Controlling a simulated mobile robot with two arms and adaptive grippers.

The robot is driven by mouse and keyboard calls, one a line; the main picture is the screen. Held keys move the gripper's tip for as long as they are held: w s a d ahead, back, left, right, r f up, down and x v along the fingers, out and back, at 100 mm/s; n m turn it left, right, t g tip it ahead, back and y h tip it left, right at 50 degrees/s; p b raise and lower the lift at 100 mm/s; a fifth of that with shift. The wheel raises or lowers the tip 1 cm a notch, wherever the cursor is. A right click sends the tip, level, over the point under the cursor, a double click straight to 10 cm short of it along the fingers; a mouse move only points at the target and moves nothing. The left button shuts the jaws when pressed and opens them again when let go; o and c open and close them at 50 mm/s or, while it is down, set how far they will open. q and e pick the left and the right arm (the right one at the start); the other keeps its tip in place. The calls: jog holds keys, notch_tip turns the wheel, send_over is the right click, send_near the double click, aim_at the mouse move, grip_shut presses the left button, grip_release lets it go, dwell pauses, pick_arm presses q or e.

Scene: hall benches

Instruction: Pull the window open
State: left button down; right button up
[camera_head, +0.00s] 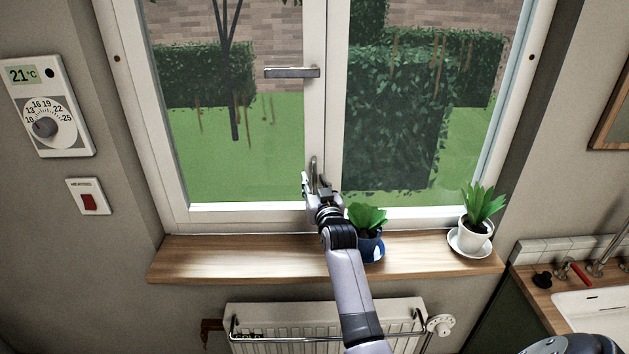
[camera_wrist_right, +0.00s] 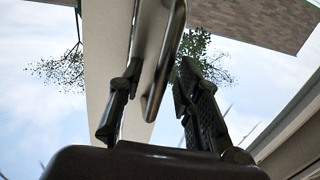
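The white-framed window (camera_head: 316,120) fills the middle of the head view, and both sashes look closed. Its grey lever handle (camera_head: 292,72) lies horizontal on the centre stile. Lower on that stile is an upright metal pull bar (camera_head: 315,170); it also shows in the right wrist view (camera_wrist_right: 166,62). My right gripper (camera_head: 317,180) is at the pull bar. In the right wrist view its two fingers (camera_wrist_right: 157,78) are spread, one on each side of the bar, with visible gaps. My left gripper is not in view.
A wooden sill (camera_head: 235,260) runs below the window. A blue-potted plant (camera_head: 370,245) stands on it close beside my right arm, and a white-potted plant (camera_head: 474,234) stands farther right. A radiator (camera_head: 285,318) is below. A thermostat (camera_head: 48,105) is on the left wall.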

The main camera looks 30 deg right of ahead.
jog(key=shift+w, duration=0.1)
jog(key=shift+c, duration=0.5)
grip_shut()
dwell(0.5)
